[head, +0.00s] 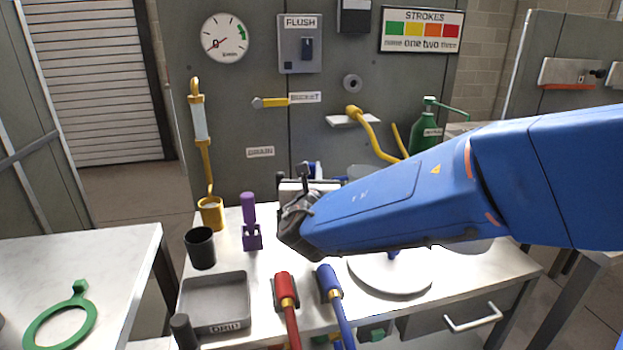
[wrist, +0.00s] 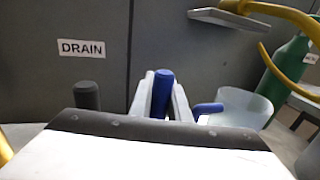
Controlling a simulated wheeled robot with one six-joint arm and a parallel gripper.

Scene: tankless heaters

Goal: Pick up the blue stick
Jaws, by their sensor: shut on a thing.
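The blue stick (wrist: 163,90) stands upright between the two pale fingers of my gripper (wrist: 160,98) in the wrist view. The fingers are shut on it, and its rounded top shows above them. Its lower part is hidden by my gripper body, so I cannot tell whether it touches the table. In the head view my wrist and forearm hide most of this area; a bit of blue shows beside my gripper (head: 306,172).
A dark grey peg (wrist: 87,95) stands left of my gripper, and a translucent cup (wrist: 236,106) stands to the right. A purple tool (head: 250,220), black cup (head: 200,248), grey tray (head: 214,303) and red-handled tool (head: 286,290) are on the table. The grey panel (wrist: 60,90) rises behind.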

